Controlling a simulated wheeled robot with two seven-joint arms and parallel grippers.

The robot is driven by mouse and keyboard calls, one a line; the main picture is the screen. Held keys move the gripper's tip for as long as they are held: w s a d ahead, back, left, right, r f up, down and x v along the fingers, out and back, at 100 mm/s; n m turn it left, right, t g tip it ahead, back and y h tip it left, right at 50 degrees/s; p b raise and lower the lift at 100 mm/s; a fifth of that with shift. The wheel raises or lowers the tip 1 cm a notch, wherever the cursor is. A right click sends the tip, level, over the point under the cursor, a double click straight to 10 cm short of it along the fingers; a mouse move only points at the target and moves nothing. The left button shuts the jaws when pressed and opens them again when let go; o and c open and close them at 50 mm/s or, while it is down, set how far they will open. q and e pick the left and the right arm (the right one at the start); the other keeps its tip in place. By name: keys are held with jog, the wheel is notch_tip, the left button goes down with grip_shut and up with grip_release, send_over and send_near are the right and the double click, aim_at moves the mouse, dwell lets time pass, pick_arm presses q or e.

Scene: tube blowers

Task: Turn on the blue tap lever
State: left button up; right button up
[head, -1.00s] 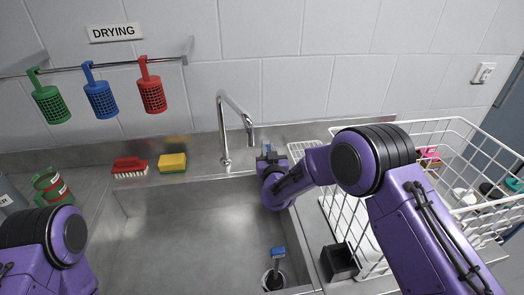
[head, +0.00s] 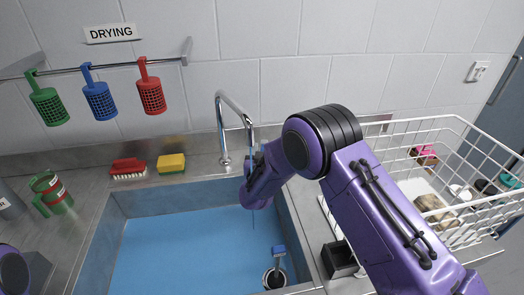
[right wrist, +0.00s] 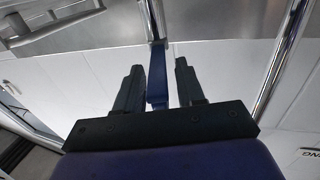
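The chrome tap (head: 220,125) stands at the sink's back edge with its spout arched over the basin. A thin stream shows under the spout, and the basin is covered in blue water (head: 170,250). The blue tap lever (right wrist: 157,75) shows in the right wrist view, between the two dark fingers of my right gripper (right wrist: 158,82). The fingers are apart, with the lever nearer the left one in the picture; contact is unclear. In the head view my right gripper (head: 254,163) is beside the tap and the arm largely hides the lever. My left gripper is not in view.
A white wire basket (head: 450,180) stands right of the sink. A black box (head: 338,260) sits on the right rim. A red brush (head: 128,168) and yellow sponge (head: 171,163) lie on the back ledge. Coloured baskets hang from the wall rail (head: 110,68).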

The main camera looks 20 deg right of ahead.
jog(key=b+v, duration=0.2)
jog(key=v, duration=0.8)
jog(key=shift+s+a, duration=0.15)
jog(key=shift+s, duration=0.05)
jog(key=shift+w, duration=0.1)
